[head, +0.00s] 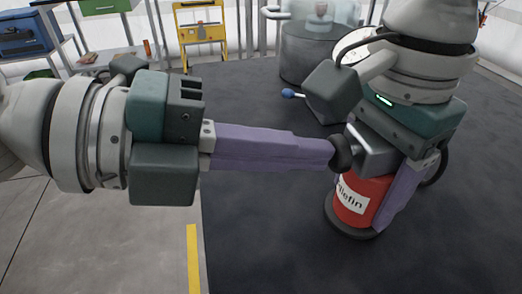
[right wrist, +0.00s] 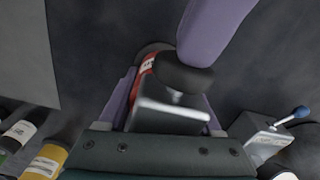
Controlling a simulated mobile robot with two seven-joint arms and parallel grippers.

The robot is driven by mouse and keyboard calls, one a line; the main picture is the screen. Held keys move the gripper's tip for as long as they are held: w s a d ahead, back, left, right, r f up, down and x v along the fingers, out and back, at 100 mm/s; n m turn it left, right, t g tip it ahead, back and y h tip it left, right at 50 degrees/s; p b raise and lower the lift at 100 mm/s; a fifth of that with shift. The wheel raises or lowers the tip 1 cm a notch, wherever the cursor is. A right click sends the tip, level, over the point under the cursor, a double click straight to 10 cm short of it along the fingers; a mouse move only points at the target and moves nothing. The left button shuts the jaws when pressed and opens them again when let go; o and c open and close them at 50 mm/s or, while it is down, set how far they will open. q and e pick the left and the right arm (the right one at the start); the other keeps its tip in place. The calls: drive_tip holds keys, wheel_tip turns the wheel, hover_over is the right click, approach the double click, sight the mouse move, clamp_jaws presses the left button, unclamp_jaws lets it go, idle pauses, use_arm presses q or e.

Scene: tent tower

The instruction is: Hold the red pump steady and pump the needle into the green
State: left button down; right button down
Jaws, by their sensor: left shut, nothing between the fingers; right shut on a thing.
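The red pump (head: 362,196) stands upright on the dark floor, with a white label, a grey metal top and a round black knob (head: 341,152). My right gripper (right wrist: 165,112) is shut around the pump, a purple finger on each side of its grey top. My left gripper (head: 328,153) is shut and empty. Its purple fingers reach across to the black knob and appear to touch it. The knob also shows in the right wrist view (right wrist: 184,73) under the left fingers. The needle and any green zone are not visible in either view.
A lever with a blue knob (head: 289,93) stands behind my right arm, on a grey box (right wrist: 262,135) in the right wrist view. A large glass-topped cylinder (head: 310,55) is at the back. Several bottles, one yellow (right wrist: 45,160), are at lower left. Floor in front is clear.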

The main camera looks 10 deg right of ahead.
use_arm(q)
drive_tip(key=shift+s, duration=0.1)
use_arm(e)
drive_tip(key=shift+a, duration=0.25)
use_arm(q)
drive_tip(key=f+v, duration=0.1)
drive_tip(key=v, duration=1.3)
drive_tip(key=shift+f, duration=0.15)
use_arm(e)
drive_tip(key=shift+d, duration=0.15)
use_arm(q)
drive_tip(key=shift+a, duration=0.15)
idle(0.5)
drive_tip(key=a, duration=0.3)
